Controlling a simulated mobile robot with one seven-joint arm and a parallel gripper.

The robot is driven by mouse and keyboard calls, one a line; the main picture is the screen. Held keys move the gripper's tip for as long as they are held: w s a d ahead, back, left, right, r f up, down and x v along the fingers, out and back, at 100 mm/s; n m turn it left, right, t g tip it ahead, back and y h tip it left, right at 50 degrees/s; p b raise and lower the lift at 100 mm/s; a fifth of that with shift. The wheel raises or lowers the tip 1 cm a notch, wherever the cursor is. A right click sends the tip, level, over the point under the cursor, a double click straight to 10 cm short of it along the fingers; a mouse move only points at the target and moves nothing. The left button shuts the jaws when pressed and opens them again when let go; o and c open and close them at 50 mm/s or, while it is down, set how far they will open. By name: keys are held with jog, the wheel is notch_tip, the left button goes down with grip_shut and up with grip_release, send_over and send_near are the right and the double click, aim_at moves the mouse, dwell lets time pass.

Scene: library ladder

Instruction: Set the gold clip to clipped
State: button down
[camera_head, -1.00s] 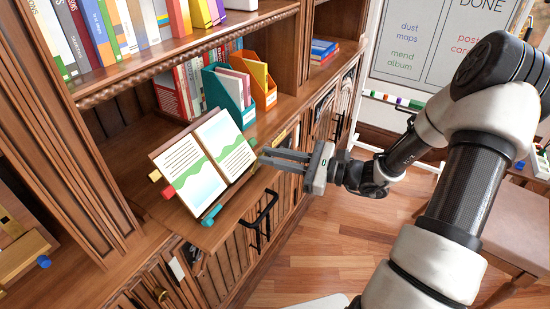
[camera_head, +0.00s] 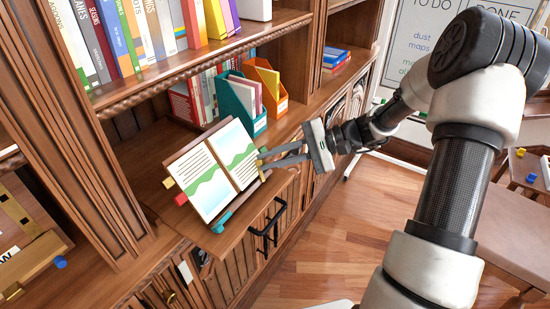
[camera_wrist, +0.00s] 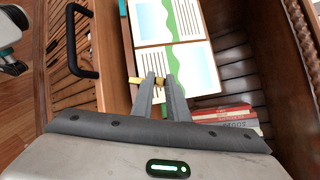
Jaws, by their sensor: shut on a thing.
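The gold clip (camera_wrist: 159,84) is a small gold piece at the edge of the open book, between my fingertips in the wrist view. In the head view it shows only as a tiny gold bit (camera_head: 262,175) by the book's right edge, partly hidden by my fingers. The open book (camera_head: 214,170), with green and pale blue pictures, leans on a stand on the wooden ledge. My gripper (camera_head: 262,161) reaches in from the right, its fingertips at the book's right edge. It is shut on the gold clip. It also shows in the wrist view (camera_wrist: 160,84). I cannot tell the clip's setting.
A yellow tab (camera_head: 168,182), a red tab (camera_head: 181,199) and a teal piece (camera_head: 221,222) sit around the book's left and lower edges. Teal (camera_head: 244,102) and orange (camera_head: 267,84) file holders stand behind it. A black handle (camera_head: 266,226) juts out below the ledge.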

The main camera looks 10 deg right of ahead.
jog(key=shift+s+a+r+n+g+h, duration=0.2)
jog(key=shift+a+n+g+h, duration=0.15)
jog(key=shift+n, duration=0.5)
jog(key=shift+s+a+r+n+g+h, duration=0.15)
jog(key=shift+a+n+g+h, duration=0.2)
jog(key=shift+n, duration=0.5)
jog(key=shift+d, duration=0.1)
jog(key=c, duration=1.7)
grip_release()
jog(key=shift+f, duration=0.1)
jog(key=p+v, duration=0.1)
jog(key=v, duration=0.7)
jog(key=p+v, duration=0.1)
jog(key=v, duration=0.8)
jog(key=shift+s+d+r, duration=0.1)
jog(key=shift+r, duration=0.25)
